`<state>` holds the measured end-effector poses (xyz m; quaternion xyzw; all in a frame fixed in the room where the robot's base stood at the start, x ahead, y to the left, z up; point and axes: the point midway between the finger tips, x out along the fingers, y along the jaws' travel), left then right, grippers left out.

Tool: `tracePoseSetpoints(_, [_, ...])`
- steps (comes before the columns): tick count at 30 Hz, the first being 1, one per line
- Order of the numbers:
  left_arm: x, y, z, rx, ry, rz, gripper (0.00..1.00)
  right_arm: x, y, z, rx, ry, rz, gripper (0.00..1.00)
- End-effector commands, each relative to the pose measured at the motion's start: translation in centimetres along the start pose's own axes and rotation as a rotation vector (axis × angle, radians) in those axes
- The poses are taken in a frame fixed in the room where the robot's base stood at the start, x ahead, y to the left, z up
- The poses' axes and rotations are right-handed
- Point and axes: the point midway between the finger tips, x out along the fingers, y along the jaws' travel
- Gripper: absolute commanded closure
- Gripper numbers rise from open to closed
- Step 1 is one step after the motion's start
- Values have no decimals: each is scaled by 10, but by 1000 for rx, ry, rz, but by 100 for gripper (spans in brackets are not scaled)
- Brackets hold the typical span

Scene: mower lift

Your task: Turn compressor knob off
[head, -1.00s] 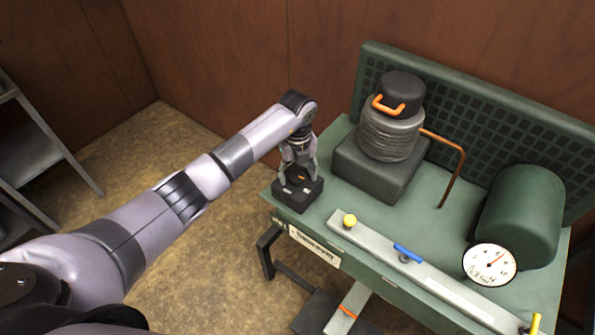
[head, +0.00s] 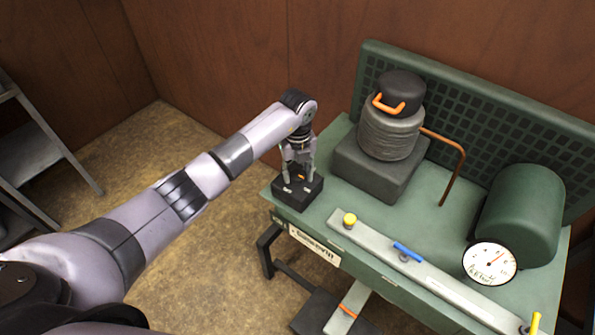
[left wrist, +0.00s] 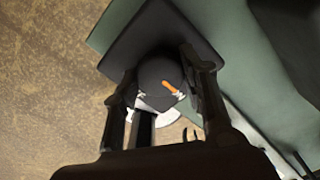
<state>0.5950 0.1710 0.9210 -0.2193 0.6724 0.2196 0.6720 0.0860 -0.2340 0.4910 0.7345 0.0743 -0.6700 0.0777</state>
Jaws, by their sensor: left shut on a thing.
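The compressor knob (left wrist: 158,74) is a round dark knob with an orange pointer mark, on top of a black box (head: 296,194) at the bench's near left corner. In the left wrist view the orange mark points toward the lower right. My left gripper (head: 299,172) comes down from above, with its two fingers on opposite sides of the knob, shut on it. In the head view the fingers hide most of the knob. My right gripper shows in neither view.
The green bench (head: 455,222) holds a dark compressor (head: 390,135) with an orange handle and a copper pipe, a green tank (head: 522,213), and a dial gauge (head: 490,264). A grey bar (head: 440,284) with yellow and blue valve handles runs along the front. Metal shelves (head: 30,155) stand far left.

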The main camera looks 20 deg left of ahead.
Motion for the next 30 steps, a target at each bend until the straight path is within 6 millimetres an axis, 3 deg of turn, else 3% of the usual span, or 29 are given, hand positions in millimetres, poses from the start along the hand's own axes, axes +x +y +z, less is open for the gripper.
tracePoseSetpoints(11, [1,0,2,138,-4,-1,88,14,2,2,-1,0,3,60])
tracePoseSetpoints(30, [3,-1,1,726,-6,-2,88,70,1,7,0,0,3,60])
